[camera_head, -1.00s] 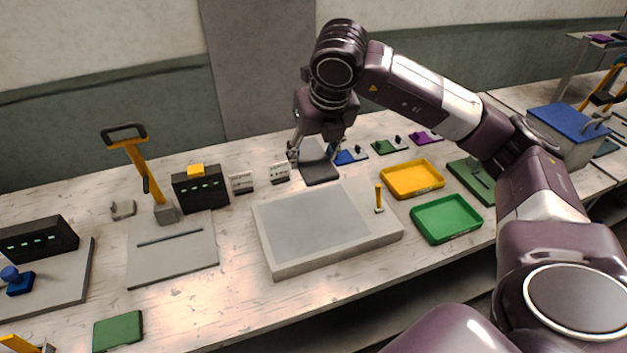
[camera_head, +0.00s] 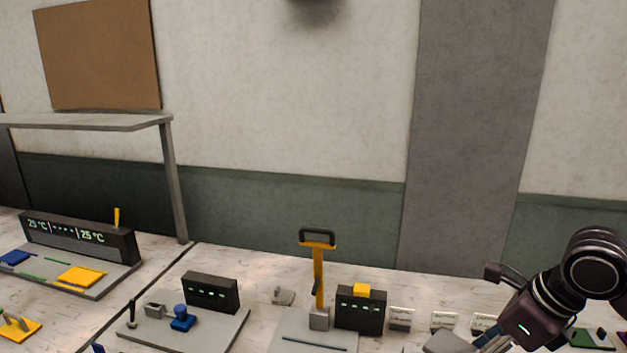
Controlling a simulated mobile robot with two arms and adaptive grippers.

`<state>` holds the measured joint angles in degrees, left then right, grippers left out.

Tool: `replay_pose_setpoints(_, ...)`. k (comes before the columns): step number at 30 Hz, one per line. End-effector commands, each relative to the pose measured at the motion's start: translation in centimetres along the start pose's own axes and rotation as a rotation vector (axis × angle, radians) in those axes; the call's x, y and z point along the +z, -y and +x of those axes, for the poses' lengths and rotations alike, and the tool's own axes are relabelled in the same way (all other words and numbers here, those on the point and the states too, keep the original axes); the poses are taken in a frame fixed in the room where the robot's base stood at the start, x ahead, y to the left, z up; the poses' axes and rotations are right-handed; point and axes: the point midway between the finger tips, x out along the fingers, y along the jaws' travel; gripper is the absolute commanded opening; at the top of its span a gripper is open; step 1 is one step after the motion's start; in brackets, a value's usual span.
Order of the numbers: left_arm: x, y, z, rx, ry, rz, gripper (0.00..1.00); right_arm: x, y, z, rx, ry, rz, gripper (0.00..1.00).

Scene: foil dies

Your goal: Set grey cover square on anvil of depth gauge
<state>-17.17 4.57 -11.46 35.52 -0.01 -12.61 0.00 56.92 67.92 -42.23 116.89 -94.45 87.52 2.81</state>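A yellow column with a black handle (camera_head: 318,262) stands upright on a small grey block (camera_head: 319,318) on a pale plate; it may be the depth gauge. A black readout box (camera_head: 361,313) with a yellow block on top stands just right of it. My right gripper (camera_head: 472,342) reaches in from the right, low in the view, right of the readout box, its fingertips partly cut off. A light grey piece (camera_head: 447,342) shows at its fingers and may be the grey cover; I cannot tell whether it is gripped. My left gripper is out of view.
Left of the column are a grey metal clip (camera_head: 283,296), another black readout box (camera_head: 211,292) and a blue knob (camera_head: 182,317). A shelf (camera_head: 90,122) with a post stands at the left.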

Motion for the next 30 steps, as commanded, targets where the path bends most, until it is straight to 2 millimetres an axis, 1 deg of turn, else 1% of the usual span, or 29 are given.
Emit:
replay_pose_setpoints(6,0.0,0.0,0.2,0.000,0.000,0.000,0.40,-0.6,-2.2,1.4,0.139,0.000,-0.327,0.21)
replay_pose_setpoints(11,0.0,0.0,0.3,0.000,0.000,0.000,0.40,-1.1,-3.8,2.2,0.245,0.002,-0.585,0.21)
replay_pose_setpoints(17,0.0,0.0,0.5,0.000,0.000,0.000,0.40,-1.8,-6.1,3.1,0.391,0.001,-0.938,0.21)
replay_pose_setpoints(23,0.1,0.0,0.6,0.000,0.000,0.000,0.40,-2.8,-8.6,4.0,0.556,-0.001,-1.338,0.21)
replay_pose_setpoints(30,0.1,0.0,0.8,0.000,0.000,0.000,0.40,-4.1,-11.6,4.7,0.767,-0.004,-1.848,0.21)
